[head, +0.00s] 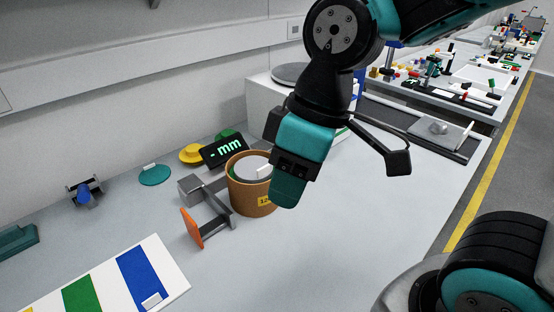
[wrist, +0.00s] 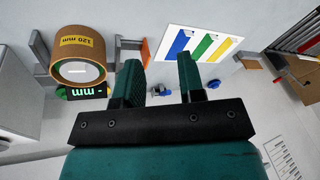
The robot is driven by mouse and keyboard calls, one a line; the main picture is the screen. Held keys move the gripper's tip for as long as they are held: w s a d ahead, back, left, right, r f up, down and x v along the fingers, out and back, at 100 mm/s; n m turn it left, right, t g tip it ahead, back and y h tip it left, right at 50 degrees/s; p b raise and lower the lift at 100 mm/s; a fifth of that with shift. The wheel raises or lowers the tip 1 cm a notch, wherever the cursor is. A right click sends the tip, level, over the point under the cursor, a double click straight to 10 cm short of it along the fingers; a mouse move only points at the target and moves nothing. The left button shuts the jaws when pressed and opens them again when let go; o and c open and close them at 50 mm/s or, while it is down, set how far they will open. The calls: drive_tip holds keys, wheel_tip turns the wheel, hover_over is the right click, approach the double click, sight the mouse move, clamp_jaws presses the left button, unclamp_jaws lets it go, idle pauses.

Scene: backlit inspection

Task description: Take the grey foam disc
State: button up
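A brown tube (head: 251,197) with a yellow label stands on the light bench in the head view. In its open top a round grey disc (head: 246,167) with a white tab is visible, its right part hidden by my gripper. The tube also shows at upper left in the wrist view (wrist: 90,45), labelled 120 mm, with the grey disc (wrist: 74,71) in its mouth. My gripper (head: 288,192) covers the tube's right edge in the head view. In the wrist view the gripper (wrist: 162,78) has its fingers apart with nothing between them, and the tube lies left of them.
A grey measuring frame with an orange end (head: 192,228) stands beside the tube. A display reading "- mm" (head: 223,151) is behind. Yellow (head: 191,153) and teal (head: 155,175) discs lie further left. A striped board (head: 180,277) is at front left. Bench right of the tube is clear.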

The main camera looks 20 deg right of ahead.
drive_tip(key=w+d+r+n+h+p, duration=0.1)
drive_tip(key=w+r+n+p, duration=0.15)
drive_tip(key=w, duration=0.45)
drive_tip(key=w+d+r+n+h+p, duration=0.1)
drive_tip(key=w+r+n+p, duration=0.1)
drive_tip(key=w+n, duration=0.3)
drive_tip(key=n+h+p, duration=0.2)
drive_tip(key=n, duration=0.3)
hover_over(263, 167)
drive_tip(key=f+p, duration=0.1)
drive_tip(key=f, duration=0.3)
drive_tip(key=f+p, duration=0.1)
drive_tip(key=f, duration=0.3)
drive_tip(key=f+p, duration=0.1)
drive_tip(key=f, duration=0.3)
drive_tip(key=shift+w+a+f, duration=0.1)
drive_tip(key=shift+w+f, duration=0.15)
drive_tip(key=shift+w, duration=0.05)
drive_tip(key=shift+s+f+p, duration=0.15)
drive_tip(key=shift+f+p, duration=0.5)
drive_tip(key=shift+f, duration=0.75)
drive_tip(key=shift+s+f+p, duration=0.15)
drive_tip(key=shift+f+p, duration=0.5)
drive_tip(key=shift+f, duration=0.75)
clamp_jaws()
